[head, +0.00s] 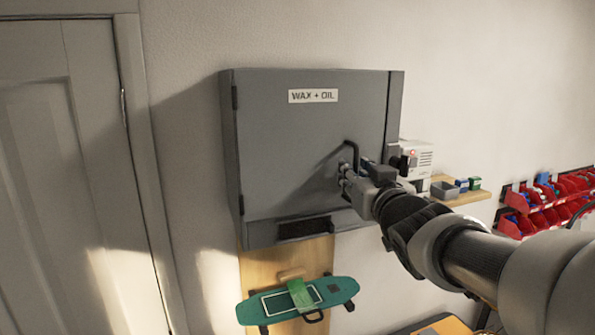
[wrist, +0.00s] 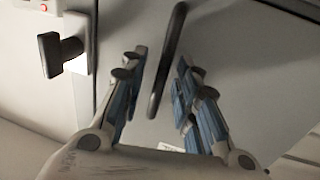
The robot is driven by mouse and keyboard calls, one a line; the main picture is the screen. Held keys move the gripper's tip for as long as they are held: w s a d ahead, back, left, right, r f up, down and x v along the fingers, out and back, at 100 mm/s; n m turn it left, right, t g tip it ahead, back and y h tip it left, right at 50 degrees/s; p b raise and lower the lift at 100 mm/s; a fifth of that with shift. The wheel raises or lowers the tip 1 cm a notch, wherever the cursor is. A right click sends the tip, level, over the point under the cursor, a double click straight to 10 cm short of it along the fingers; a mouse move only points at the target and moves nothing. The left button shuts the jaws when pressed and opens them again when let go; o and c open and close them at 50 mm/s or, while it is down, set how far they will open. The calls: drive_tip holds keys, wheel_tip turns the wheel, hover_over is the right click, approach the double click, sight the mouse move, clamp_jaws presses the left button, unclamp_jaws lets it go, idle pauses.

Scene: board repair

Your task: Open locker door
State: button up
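The grey locker (head: 270,150) hangs on the wall with a "WAX + OIL" label (head: 313,96) on its door. The door looks shut, hinged on the left. Its dark bar handle (head: 352,155) is at the door's right side, partly hidden by my gripper (head: 350,180). In the wrist view, the handle (wrist: 167,60) runs between the two spread fingers of my gripper (wrist: 160,75). The fingers are open, with gaps visible on both sides of the handle.
A white box with a red light (head: 416,160) and dark knob stands right of the locker, near a small wooden shelf (head: 465,197) with small boxes. Red bins (head: 540,215) line the right wall. A green skateboard (head: 298,300) is below the locker. A white door (head: 60,170) is at left.

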drive_tip(key=shift+w+a, duration=0.1)
drive_tip(key=shift+w, duration=0.2)
drive_tip(key=shift+c, duration=0.3)
clamp_jaws()
idle(0.4)
